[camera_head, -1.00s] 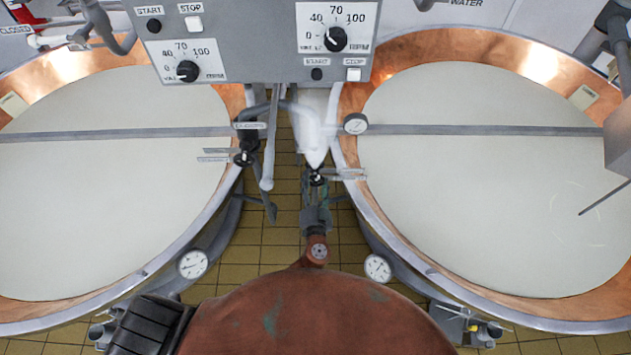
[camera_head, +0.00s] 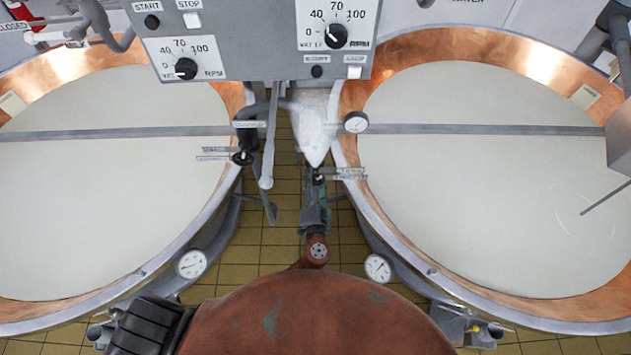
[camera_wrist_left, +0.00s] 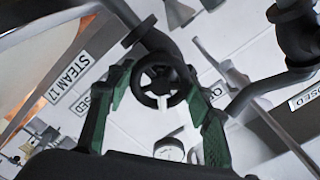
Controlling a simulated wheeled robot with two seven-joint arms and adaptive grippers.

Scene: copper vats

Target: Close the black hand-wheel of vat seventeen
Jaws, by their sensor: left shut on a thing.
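The black hand-wheel (camera_wrist_left: 158,80) sits on a grey pipe and shows in the middle of the left wrist view. My left gripper (camera_wrist_left: 160,90) has its green fingers on either side of the wheel and is shut on it. In the head view, my left gripper (camera_head: 318,190) is between the two vats, below the white cone-shaped part; the wheel there is small and partly hidden. My right gripper is not in view.
Copper-rimmed vats of pale liquid stand at left (camera_head: 100,170) and right (camera_head: 490,190). A grey control panel (camera_head: 250,40) hangs above the gap. Another black hand-wheel (camera_head: 243,157) is close on the left. Pipes and gauges crowd the gap; tiled floor shows below.

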